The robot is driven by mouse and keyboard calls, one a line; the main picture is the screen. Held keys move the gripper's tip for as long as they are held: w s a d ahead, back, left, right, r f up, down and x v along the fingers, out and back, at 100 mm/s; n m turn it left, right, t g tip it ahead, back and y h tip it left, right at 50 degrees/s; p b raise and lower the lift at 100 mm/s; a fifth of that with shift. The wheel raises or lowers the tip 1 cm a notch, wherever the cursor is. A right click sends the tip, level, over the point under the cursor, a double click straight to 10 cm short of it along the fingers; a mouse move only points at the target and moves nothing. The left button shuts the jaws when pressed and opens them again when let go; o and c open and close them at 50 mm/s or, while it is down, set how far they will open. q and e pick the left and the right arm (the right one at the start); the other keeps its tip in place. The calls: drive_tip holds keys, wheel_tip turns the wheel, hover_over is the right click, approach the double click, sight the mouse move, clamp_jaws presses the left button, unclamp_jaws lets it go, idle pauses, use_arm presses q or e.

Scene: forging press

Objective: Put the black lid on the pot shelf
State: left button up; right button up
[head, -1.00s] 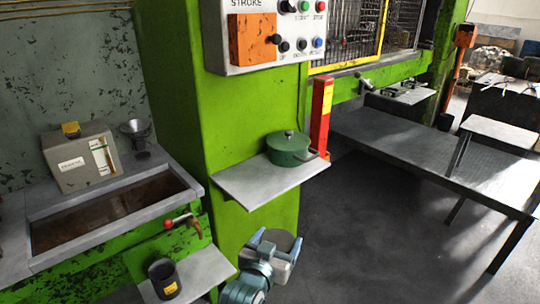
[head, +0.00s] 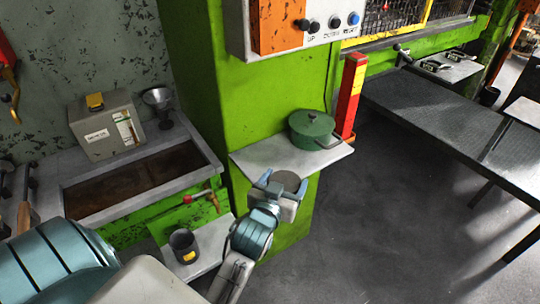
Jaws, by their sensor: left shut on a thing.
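The pot shelf (head: 262,158) is a grey plate on the green press column. A green pot (head: 311,125) with a green lid stands on its right part. My left gripper (head: 283,183) is shut on a round, flat dark disc, the black lid (head: 287,179). The lid lies about level between the fingers. In the picture it overlaps the front edge of the shelf; whether it is above or in front of the shelf is hard to tell. The left part of the shelf is bare. My right gripper is not in view.
A red and yellow post (head: 349,95) stands right behind the pot. A control box (head: 305,28) hangs above the shelf. A dark mug (head: 184,246) stands on a low ledge at left, below a trough (head: 140,185). A long dark table (head: 440,115) is at right.

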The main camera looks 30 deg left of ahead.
use_arm(q)
drive_tip(key=p, duration=0.3)
hover_over(261, 166)
drive_tip(key=shift+s+d+f, duration=0.1)
drive_tip(key=shift+s+f, duration=0.05)
drive_tip(key=shift+f, duration=0.4)
drive_tip(key=shift+a+f, duration=0.1)
drive_tip(key=shift+a, duration=0.1)
drive_tip(key=shift+f+p, duration=0.4)
drive_tip(key=shift+f, duration=1.35)
